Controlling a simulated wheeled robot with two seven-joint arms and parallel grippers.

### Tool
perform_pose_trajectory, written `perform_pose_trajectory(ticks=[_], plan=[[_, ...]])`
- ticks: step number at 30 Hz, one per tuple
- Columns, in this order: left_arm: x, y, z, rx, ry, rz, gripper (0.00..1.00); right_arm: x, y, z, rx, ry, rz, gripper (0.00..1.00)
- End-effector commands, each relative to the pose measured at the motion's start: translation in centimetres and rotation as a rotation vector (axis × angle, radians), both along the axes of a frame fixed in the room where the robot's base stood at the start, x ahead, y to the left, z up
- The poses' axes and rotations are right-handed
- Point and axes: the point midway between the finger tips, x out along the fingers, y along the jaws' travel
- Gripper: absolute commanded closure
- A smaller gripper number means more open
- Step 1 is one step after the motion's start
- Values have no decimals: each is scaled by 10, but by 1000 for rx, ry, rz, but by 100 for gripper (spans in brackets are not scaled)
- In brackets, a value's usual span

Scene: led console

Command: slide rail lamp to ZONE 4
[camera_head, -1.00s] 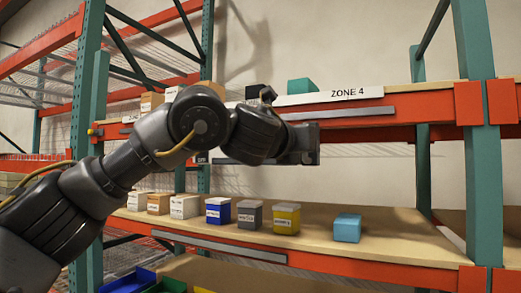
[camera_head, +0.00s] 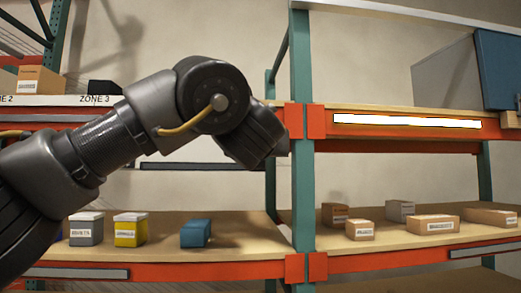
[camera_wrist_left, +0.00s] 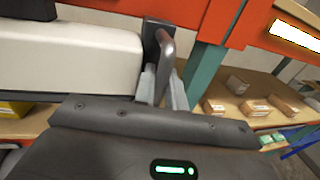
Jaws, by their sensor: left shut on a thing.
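In the left wrist view a long white housing, which looks like the rail lamp (camera_wrist_left: 75,55), runs in from the left and ends in a dark cap with a grey handle (camera_wrist_left: 167,45). My left gripper (camera_wrist_left: 165,88) is shut on that handle, its pale fingers on either side. In the head view my left arm comes in from the left, and its wrist hides the gripper and most of the lamp in front of the upper shelf. The ZONE 4 label is not visible; a ZONE 3 label (camera_head: 95,100) shows at left. My right gripper is out of view.
A teal rack upright (camera_head: 302,150) stands just right of my wrist. Beyond it a lit white strip (camera_head: 405,121) is on the orange beam, with a blue cabinet (camera_head: 498,70) above. The lower shelf (camera_head: 265,240) holds a teal box (camera_head: 196,232) and several cartons.

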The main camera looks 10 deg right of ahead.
Motion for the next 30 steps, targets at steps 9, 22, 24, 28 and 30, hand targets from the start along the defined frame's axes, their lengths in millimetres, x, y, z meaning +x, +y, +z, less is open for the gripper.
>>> perform_pose_trajectory(ticks=[9, 22, 24, 28, 30], plan=[[-1, -2, 3, -6, -4, -2, 100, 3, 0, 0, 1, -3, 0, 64], [-1, -3, 1, -4, -2, -3, 83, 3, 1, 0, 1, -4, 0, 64], [-1, -2, 1, -3, -1, -3, 83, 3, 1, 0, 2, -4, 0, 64], [-1, -2, 1, -2, -1, -3, 83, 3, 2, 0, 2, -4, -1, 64], [-1, -2, 1, -2, -1, -3, 83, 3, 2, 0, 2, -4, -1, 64]])
